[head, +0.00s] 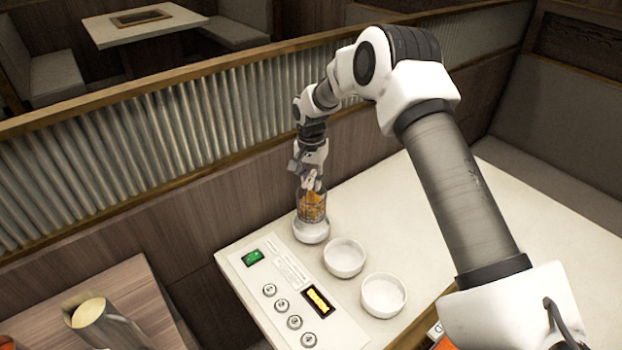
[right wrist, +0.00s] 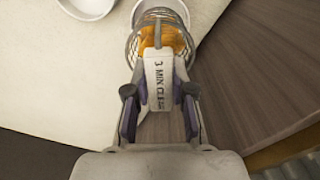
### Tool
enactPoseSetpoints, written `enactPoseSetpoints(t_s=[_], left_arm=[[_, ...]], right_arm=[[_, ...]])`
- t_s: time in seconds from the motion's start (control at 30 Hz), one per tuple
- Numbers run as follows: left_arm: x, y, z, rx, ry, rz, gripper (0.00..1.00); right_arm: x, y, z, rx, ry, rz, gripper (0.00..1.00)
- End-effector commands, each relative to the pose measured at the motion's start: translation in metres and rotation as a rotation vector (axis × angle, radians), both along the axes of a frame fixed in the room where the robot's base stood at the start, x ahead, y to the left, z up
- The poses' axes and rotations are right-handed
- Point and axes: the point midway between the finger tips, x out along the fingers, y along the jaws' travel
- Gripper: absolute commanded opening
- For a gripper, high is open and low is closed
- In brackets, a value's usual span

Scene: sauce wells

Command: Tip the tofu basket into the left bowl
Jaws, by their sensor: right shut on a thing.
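My right gripper (head: 312,180) is shut on the pale, lettered handle (right wrist: 158,82) of the tofu basket. The wire basket (head: 312,207) has orange pieces inside and hangs from the gripper directly over the left bowl (head: 311,231). It looks close to upright in the head view. In the right wrist view the basket (right wrist: 180,50) shows beyond the fingers, with the orange contents inside it and a white rim behind. Whether the basket touches the bowl is unclear. The middle bowl (head: 344,258) and the right bowl (head: 383,295) look empty. My left gripper is out of view.
A white panel (head: 262,290) with several round knobs, a green display and a yellow display lies left of the bowls. A ribbed partition (head: 150,140) stands close behind the basket. The pale tabletop (head: 375,205) is clear to the right. A wooden table (head: 140,285) is lower left.

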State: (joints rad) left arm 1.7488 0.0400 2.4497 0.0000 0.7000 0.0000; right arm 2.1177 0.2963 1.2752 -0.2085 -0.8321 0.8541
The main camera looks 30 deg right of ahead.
Motion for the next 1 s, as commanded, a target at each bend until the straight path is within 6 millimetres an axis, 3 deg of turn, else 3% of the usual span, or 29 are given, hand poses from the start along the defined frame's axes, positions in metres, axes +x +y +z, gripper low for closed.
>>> enactPoseSetpoints(t_s=[0.5,1.0], left_arm=[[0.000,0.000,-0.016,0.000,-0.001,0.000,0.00],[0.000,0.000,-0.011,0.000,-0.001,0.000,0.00]], right_arm=[[0.000,0.000,-0.045,0.000,0.000,0.001,0.00],[0.002,0.000,-0.044,-0.001,-0.001,-0.038,0.00]])
